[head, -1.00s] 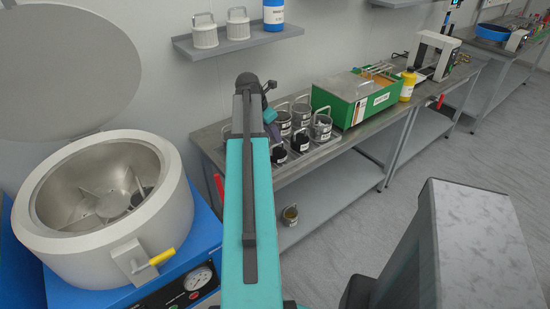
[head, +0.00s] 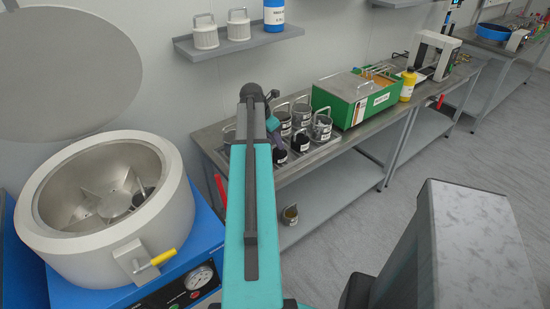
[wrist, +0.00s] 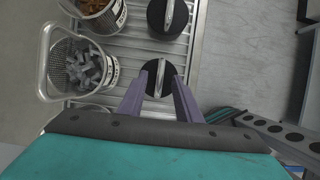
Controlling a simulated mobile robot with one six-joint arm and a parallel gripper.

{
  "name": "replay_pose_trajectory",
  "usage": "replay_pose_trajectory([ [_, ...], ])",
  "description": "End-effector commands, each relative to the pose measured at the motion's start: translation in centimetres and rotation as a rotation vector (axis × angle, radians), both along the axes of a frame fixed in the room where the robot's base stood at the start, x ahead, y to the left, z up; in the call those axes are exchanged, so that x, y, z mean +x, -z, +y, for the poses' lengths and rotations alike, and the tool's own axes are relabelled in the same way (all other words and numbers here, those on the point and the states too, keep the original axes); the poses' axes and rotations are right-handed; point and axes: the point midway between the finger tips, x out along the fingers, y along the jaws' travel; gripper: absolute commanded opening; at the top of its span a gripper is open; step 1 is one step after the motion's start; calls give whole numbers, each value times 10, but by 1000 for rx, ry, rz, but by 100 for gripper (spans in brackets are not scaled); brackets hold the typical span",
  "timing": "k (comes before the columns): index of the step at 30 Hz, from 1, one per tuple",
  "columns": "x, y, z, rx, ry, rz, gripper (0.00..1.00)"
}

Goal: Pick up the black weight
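A round black weight (wrist: 156,77) with a pale bar handle stands on the ribbed metal tray (wrist: 135,50) in the wrist view. My gripper (wrist: 161,88) is open, its two purple fingers apart on either side of this weight; contact cannot be told. A second black weight (wrist: 167,18) stands just beyond it. In the head view two black weights show, a nearer one (head: 279,156) and a farther one (head: 300,143). My own arm hides part of the tray there, and my gripper is mostly hidden behind it.
A wire basket of grey pieces (wrist: 86,70) and one with brown pieces (wrist: 98,18) stand left of the weights. A green box (head: 350,108) and yellow bottle (head: 407,86) stand further along the bench. An open drum (head: 100,225) is at left.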

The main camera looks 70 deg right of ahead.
Motion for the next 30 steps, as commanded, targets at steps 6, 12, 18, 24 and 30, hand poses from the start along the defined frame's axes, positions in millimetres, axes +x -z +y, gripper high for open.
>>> replay_pose_trajectory([
  [6,-3,18,-7,2,2,1,31],
  [12,-5,29,-11,0,1,0,31],
  [18,-6,30,-11,0,2,-1,31],
  [24,-6,30,-11,0,2,-1,31],
  [30,-6,29,-11,0,2,-1,29],
])
